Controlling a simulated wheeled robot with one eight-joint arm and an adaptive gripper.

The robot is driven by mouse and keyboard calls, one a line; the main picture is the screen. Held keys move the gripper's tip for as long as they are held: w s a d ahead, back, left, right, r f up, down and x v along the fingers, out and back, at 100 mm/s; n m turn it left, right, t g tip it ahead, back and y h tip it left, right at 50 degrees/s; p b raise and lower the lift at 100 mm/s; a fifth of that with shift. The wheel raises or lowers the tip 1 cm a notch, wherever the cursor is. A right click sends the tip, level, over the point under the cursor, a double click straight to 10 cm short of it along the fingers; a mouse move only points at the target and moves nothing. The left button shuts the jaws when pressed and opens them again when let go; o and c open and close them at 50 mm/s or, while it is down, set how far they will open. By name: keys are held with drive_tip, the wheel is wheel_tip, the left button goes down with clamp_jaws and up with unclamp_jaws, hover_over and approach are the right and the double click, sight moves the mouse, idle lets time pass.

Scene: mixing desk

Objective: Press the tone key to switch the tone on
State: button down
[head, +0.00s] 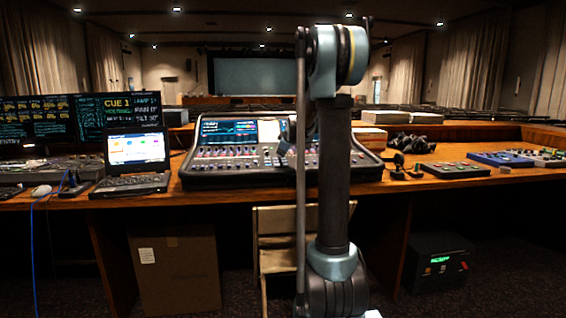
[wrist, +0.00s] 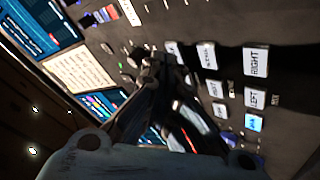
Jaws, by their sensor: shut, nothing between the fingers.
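The mixing desk (head: 225,174) stands on the wooden counter, partly hidden behind my arm in the head view. In the wrist view its dark panel (wrist: 210,25) carries several pale keys. One key reads RIGHT (wrist: 256,62) and one reads LEFT (wrist: 254,94); a blue-lit key (wrist: 253,122) sits below them. Other pale keys, such as one to their left (wrist: 207,56), have lettering too blurred to read. I cannot tell which one is the tone key. My gripper (wrist: 152,60) is shut and empty, its tips over the panel left of the labelled keys. Whether it touches the panel is unclear.
A laptop (head: 138,150) stands left of the desk, with dark monitors (head: 38,118) behind it. Small control boxes, one grey (head: 455,169) and one blue (head: 500,158), lie to the right.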

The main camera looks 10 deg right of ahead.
drive_tip(key=shift+f, duration=0.15)
idle(0.5)
drive_tip(key=shift+r, duration=0.8)
drive_tip(key=shift+s, duration=0.1)
drive_tip(key=shift+s+r, duration=0.15)
drive_tip(key=shift+r, duration=1.1)
drive_tip(key=shift+s+r, duration=0.1)
drive_tip(key=shift+r, duration=1.15)
